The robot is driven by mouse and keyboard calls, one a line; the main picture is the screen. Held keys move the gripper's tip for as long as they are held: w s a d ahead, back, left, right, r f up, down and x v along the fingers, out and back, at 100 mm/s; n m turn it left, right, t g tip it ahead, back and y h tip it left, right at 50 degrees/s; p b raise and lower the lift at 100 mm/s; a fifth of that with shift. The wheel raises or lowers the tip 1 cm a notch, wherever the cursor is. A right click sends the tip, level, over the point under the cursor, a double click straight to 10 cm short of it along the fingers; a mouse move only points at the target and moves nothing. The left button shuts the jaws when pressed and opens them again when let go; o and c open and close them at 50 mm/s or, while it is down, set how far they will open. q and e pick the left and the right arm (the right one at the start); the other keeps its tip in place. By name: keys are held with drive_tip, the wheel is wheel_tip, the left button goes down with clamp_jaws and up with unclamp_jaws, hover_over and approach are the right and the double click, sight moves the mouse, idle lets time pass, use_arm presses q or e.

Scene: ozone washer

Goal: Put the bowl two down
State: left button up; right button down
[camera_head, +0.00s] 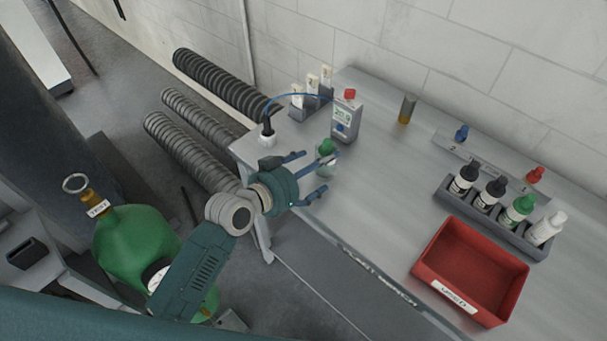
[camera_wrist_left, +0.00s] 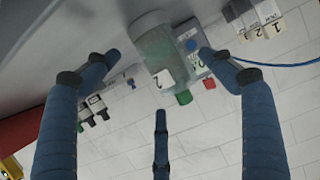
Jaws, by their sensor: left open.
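The likely bowl two is a translucent vessel (camera_wrist_left: 155,48) with a white "2" label and a green top (camera_wrist_left: 184,97). In the head view, its green top (camera_head: 326,147) shows at the bench's left part, and the fingers partly hide its body. In the wrist view, the vessel's base meets the grey bench surface. My left gripper (camera_head: 318,172) is open, with its fingers spread around the vessel. A gap shows on its left side; contact on the right is unclear. My right gripper is not in view.
A grey device with a red cap (camera_head: 346,116) stands just behind the vessel. A red tray (camera_head: 470,270) and a rack of dropper bottles (camera_head: 495,212) are at right. The middle of the bench (camera_head: 385,180) is clear.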

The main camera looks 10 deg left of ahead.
use_arm(q)
drive_tip(key=b+v, duration=0.1)
drive_tip(key=v, duration=0.6)
idle(0.3)
